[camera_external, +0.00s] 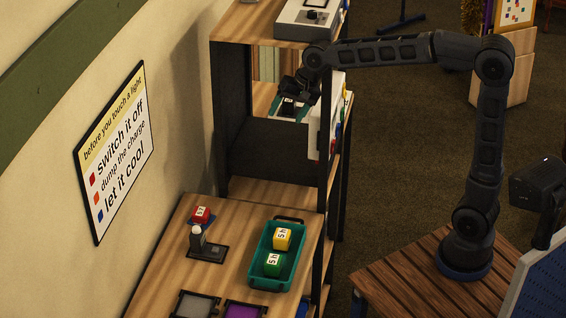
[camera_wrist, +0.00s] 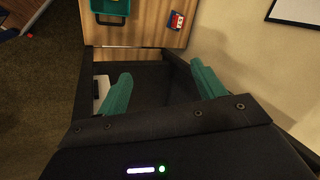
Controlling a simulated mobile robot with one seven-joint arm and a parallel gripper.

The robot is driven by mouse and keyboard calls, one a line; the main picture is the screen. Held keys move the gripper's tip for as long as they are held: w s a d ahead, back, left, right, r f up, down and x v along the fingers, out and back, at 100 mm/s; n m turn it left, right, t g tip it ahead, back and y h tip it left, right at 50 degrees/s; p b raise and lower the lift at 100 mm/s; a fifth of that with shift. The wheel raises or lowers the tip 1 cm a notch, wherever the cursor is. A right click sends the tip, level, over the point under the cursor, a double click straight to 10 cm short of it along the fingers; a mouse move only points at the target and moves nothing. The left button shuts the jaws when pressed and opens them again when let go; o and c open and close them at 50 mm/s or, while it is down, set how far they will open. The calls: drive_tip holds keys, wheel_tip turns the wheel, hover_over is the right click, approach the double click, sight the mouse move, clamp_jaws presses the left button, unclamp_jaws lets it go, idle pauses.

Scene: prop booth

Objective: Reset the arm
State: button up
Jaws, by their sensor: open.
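My arm reaches from its base at the right over to the shelf unit and bends down at its end. My gripper (camera_external: 290,104) is at the shelf's upper opening, partly hidden by the shelf post and my arm. In the wrist view my gripper (camera_wrist: 163,82) shows two teal fingers spread wide apart with nothing between them. Beyond the fingers is the dark shelf interior (camera_wrist: 150,78).
A wooden shelf unit (camera_external: 325,190) surrounds my gripper closely. A grey device (camera_external: 298,28) sits on top. A sign (camera_external: 115,150) hangs on the wall.

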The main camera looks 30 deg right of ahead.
drive_tip(key=s+d+n+t+h, duration=0.1)
drive_tip(key=s+d, duration=0.4)
drive_tip(key=d, duration=0.7)
drive_tip(key=s+d+n+t+h, duration=0.1)
drive_tip(key=s+d, duration=0.4)
drive_tip(key=d, duration=0.8)
drive_tip(key=s+d+f+n+h, duration=0.1)
drive_tip(key=s+d+f, duration=0.2)
drive_tip(key=s+d, duration=0.3)
drive_tip(key=s+d+f+n+h, duration=0.1)
drive_tip(key=s+d+f, duration=0.3)
drive_tip(key=d, duration=0.5)
drive_tip(key=shift+s+f, duration=0.3)
drive_tip(key=shift+s, duration=0.55)
